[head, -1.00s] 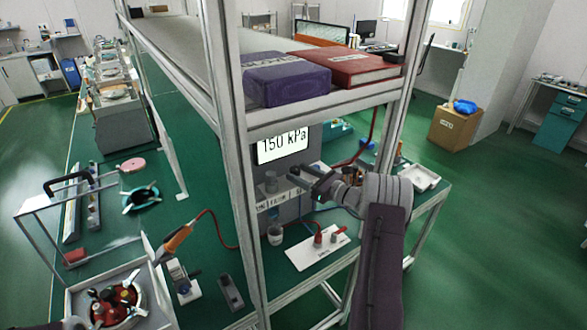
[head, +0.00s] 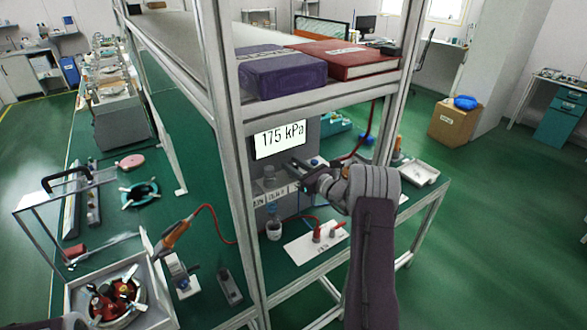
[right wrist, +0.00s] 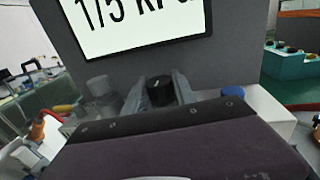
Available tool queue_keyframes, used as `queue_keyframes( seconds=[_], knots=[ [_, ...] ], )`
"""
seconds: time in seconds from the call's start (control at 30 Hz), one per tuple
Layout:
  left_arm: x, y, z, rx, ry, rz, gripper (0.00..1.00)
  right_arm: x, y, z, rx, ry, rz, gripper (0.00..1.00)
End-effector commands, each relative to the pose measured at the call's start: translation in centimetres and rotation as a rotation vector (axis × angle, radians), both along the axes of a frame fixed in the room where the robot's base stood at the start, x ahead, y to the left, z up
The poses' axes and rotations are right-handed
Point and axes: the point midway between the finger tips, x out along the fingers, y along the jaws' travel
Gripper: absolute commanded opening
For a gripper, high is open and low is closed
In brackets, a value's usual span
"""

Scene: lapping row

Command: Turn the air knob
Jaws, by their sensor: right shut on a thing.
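The grey air unit carries a lit display (head: 279,138) that reads 175 kPa; the display also shows, cut off at the top, in the right wrist view (right wrist: 140,22). Below it a black knob (right wrist: 159,92) sits between the fingers of my right gripper (right wrist: 160,94), which is shut on it. In the head view my right gripper (head: 300,172) reaches in from the right, under the shelf, to the front of the unit, and it hides the knob there. My left gripper is not clearly in view; only a dark part of my arm shows at the bottom left corner.
A shelf post (head: 232,190) stands just left of the unit. Purple (head: 282,74) and red (head: 345,60) books lie on the shelf above. A white plate (head: 315,241) with red fittings lies below my right gripper. A blue-capped part (right wrist: 232,92) is right of the knob.

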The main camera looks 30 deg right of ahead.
Motion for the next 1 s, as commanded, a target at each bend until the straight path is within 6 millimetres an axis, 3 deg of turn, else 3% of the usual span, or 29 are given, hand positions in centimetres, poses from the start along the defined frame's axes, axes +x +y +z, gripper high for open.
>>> queue_keyframes(
  seconds=[0.03, 0.13, 0.5, 0.53, 0.6, 0.87, 1.0],
  knots=[
    [0.0, 0.0, -1.2, 0.000, 0.000, 0.000, 0.36, 0.0, 0.1, -0.3, 0.000, -0.005, -0.038, 0.00],
    [0.0, 0.0, -2.0, 0.000, 0.000, 0.000, 0.36, 0.0, 0.1, -0.2, -0.001, -0.005, -0.103, 0.00],
    [0.0, 0.0, -1.9, 0.000, 0.000, 0.000, 0.36, -0.1, -0.1, 0.2, -0.001, -0.002, -0.142, 0.00],
    [0.0, 0.0, -1.9, 0.000, 0.000, 0.000, 0.36, -0.1, -0.1, 0.2, -0.001, -0.002, -0.142, 0.38],
    [0.0, 0.0, -1.9, 0.000, 0.000, 0.000, 0.36, -0.1, -0.1, 0.1, -0.001, -0.002, -0.141, 0.54],
    [0.0, 0.0, -2.0, 0.000, 0.000, 0.000, 0.36, -0.1, -0.1, 0.1, -0.001, -0.001, -0.141, 0.54],
    [0.0, 0.0, -2.4, 0.000, 0.000, 0.000, 0.36, -1.3, -0.3, -0.1, 0.000, 0.001, -0.144, 0.54]
  ],
)
